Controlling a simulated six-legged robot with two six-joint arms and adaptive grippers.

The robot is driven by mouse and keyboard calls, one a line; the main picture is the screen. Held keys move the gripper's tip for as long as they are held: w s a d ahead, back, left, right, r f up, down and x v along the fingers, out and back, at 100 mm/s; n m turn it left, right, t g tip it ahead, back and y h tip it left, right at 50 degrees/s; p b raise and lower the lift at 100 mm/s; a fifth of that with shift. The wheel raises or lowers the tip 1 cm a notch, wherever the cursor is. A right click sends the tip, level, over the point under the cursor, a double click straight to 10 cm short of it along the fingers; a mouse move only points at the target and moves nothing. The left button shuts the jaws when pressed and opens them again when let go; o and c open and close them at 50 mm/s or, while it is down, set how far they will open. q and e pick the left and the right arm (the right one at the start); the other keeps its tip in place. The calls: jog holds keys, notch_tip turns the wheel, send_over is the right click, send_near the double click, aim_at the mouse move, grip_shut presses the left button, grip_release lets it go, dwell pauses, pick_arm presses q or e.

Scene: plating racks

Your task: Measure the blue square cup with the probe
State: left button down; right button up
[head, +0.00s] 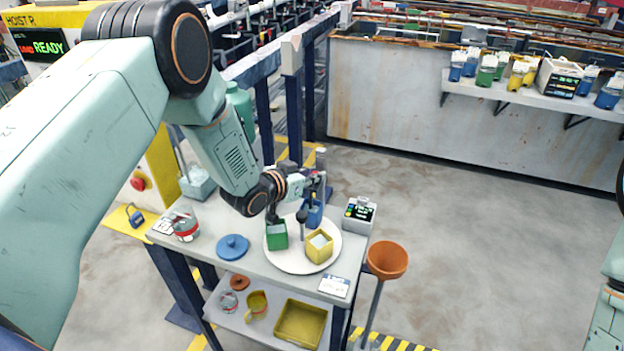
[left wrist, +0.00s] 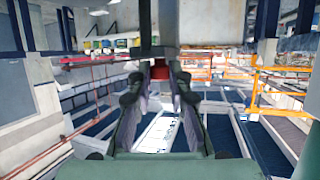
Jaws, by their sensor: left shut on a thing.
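A blue cup (head: 314,216) stands at the back of a round white plate (head: 287,262) on the small table, partly hidden by my gripper and dark parts in front. A green square cup (head: 277,236) and a yellow square cup (head: 319,248) stand on the same plate. My left gripper (head: 314,181) is just above the blue cup. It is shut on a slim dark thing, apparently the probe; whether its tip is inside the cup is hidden. In the left wrist view, the fingers (left wrist: 160,82) close around a small red part. My right gripper is out of view.
A meter box with a lit display (head: 359,213) stands right of the plate. A dark upright piece (head: 302,217) stands between the cups. A blue lid (head: 233,246) and a red-and-white can (head: 186,229) are at left.

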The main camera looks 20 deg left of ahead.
pick_arm(q)
notch_tip(320, 180, up, 3)
jog(key=shift+f+p, duration=0.1)
jog(key=shift+p, duration=0.45)
jog(key=shift+w, duration=0.1)
jog(key=c, duration=1.7)
grip_release()
jog(key=o, duration=0.5)
jog(key=shift+s+r, duration=0.2)
jog(key=shift+s, duration=0.1)
jog(key=shift+w+f, duration=0.15)
